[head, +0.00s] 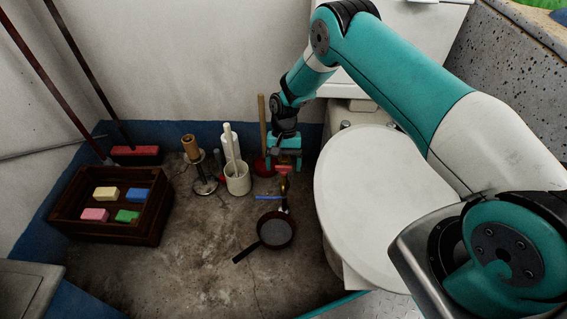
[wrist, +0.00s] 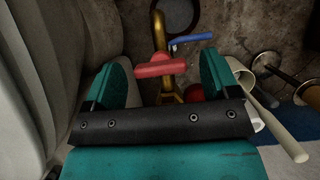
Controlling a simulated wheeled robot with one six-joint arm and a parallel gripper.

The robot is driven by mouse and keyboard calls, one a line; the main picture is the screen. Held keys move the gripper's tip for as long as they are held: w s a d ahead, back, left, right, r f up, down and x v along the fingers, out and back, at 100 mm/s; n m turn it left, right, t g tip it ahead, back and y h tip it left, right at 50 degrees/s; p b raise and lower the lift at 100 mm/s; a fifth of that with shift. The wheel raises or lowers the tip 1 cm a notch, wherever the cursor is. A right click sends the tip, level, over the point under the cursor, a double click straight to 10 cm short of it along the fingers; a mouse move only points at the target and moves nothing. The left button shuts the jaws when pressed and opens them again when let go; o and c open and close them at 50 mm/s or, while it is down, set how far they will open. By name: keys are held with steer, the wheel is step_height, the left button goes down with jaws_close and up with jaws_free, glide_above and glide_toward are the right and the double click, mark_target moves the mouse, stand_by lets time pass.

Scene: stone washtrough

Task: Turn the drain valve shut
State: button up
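A brass pipe (wrist: 158,32) carries a red handle (wrist: 163,67) and, farther along, a blue lever handle (wrist: 192,39). In the head view the red handle (head: 284,168) shows just below my gripper (head: 285,160), and the blue handle (head: 268,197) lies nearer the pan. I cannot tell which handle is the drain valve. In the wrist view my gripper (wrist: 164,78) is open, its two teal fingers well apart. The red handle sits crosswise in the gap near the fingertips, with space visible on both sides. The gripper's depth relative to it is unclear.
A white toilet (head: 370,195) stands close to the right of my gripper. To the left are a cream mug (head: 238,180), a white bottle (head: 230,142) and a plunger (head: 262,135). A dark pan (head: 276,230) lies in front. A wooden crate (head: 110,232) with coloured blocks is far left.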

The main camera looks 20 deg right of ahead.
steer(key=p+v, duration=0.3)
steer(key=v, duration=1.4)
steer(key=shift+w+r+p, duration=0.15)
steer(key=shift+p, duration=0.15)
steer(key=s+a+r+n+t, duration=0.1)
steer(key=s+a+r+n, duration=0.2)
steer(key=s+r, duration=0.55)
steer(key=s+a+r+n+t, duration=0.1)
steer(key=s+a+r+n, duration=0.25)
steer(key=r, duration=0.95)
steer(key=s+a+r+n+t+y, duration=0.1)
steer(key=s+r+n, duration=0.15)
steer(key=s, duration=0.85)
steer(key=s+r+n+t+y, duration=0.1)
steer(key=s+r+n, duration=0.15)
steer(key=s, duration=0.95)
step_height(320, 180, up, 28)
steer(key=p, duration=2.7)
steer(key=shift+p, duration=0.3)
